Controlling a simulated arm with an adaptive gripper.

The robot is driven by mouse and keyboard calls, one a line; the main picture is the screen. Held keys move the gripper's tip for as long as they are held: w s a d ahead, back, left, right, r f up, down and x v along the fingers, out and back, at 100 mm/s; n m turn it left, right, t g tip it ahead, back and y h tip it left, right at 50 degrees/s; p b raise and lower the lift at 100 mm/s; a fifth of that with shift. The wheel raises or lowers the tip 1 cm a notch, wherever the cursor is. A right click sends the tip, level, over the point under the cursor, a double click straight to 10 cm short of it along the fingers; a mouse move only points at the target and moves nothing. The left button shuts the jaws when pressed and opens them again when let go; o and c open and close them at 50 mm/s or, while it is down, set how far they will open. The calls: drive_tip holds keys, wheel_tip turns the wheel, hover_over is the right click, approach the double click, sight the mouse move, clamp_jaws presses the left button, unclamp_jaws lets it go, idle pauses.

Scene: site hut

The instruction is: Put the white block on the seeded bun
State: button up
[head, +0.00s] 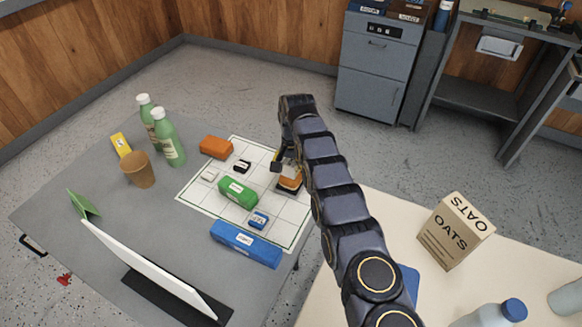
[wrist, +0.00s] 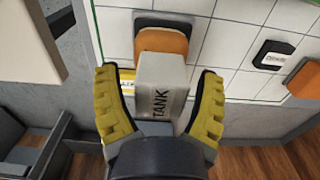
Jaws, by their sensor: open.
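My gripper (wrist: 163,100) is open, with a yellow finger on each side of a pale grey-white block (wrist: 150,72) lettered TANK. The fingers look slightly apart from it. An orange piece with a dark edge (wrist: 165,40) is just beyond, partly covered by the block; I cannot tell whether they touch. In the head view my gripper (head: 282,158) is low over the mat's right part, beside that orange piece (head: 289,183); the block cannot be made out there. A small white block (head: 210,175) lies at the mat's left. I see no seeds, so cannot identify the seeded bun.
Green bottles (head: 168,140) and a brown cup (head: 138,170) stand left. An oats box (head: 452,235) is right.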

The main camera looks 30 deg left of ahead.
sight(291, 161)
wheel_tip(291, 161, up, 7)
drive_tip(key=shift+r, duration=0.15)
drive_tip(key=shift+d+r, duration=0.15)
drive_tip(key=shift+r, duration=0.25)
drive_tip(key=d+r, duration=1.1)
drive_tip(key=d, duration=0.1)
drive_tip(key=s+d+r, duration=0.3)
drive_tip(key=s+d, duration=0.1)
drive_tip(key=d, duration=0.2)
drive_tip(key=s+d+r, duration=0.4)
drive_tip(key=s+d, duration=0.1)
drive_tip(key=d, duration=0.1)
drive_tip(key=s+d, duration=0.4)
drive_tip(key=s, duration=0.5)
drive_tip(key=s+d+f+g, duration=0.1)
drive_tip(key=s+d, duration=0.2)
drive_tip(key=s, duration=0.6)
drive_tip(key=s+d, duration=0.4)
drive_tip(key=s, duration=0.5)
drive_tip(key=shift+s+d+f+g, duration=0.2)
drive_tip(key=shift+d+f+g, duration=0.05)
drive_tip(key=shift+d+g, duration=0.1)
